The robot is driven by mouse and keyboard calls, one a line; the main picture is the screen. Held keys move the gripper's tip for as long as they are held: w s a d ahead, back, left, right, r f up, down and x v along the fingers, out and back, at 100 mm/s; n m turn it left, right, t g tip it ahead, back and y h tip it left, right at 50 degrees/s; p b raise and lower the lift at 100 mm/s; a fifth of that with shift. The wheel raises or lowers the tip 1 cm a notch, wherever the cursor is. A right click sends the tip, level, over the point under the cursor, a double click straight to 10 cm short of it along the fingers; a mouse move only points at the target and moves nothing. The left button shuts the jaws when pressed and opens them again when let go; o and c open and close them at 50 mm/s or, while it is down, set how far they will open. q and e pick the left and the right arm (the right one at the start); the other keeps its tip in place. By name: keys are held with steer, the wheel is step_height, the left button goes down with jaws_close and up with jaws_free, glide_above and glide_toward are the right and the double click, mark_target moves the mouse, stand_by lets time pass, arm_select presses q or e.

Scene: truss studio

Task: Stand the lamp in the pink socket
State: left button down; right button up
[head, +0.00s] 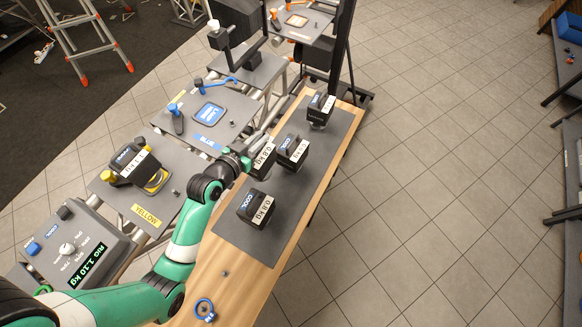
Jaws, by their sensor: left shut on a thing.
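Several black box-shaped lamps with white weight labels are in view. My left gripper (246,161), on the green arm, is shut on one black lamp (262,172) over the dark mat. I cannot tell whether that lamp touches the mat. Other lamps stand close by: one nearer (255,208), marked COOL, one just right (292,151), and one at the far end (320,109). No pink socket can be made out. A blue-outlined socket (210,113) is empty; a lamp (136,164) stands at the yellow-labelled station. My right gripper is not in view.
The dark mat (225,229) lies on a wooden table (237,291). A blue ring (204,309) lies near its front. A control box (68,250) reads RIG 1.10 kg. An orange-outlined socket (297,20) is at the back. Tiled floor is clear at right.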

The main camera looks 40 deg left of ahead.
arm_select(q)
step_height(320, 180, down, 6)
steer(key=shift+r+b, duration=0.1)
steer(key=shift+b, duration=0.9)
steer(key=shift+f+b, duration=0.75)
steer(key=shift+f, duration=1.15)
steer(key=shift+f, duration=0.15)
steer(key=c, duration=0.9)
jaws_free()
steer(key=shift+f, duration=0.1)
steer(key=shift+o, duration=0.2)
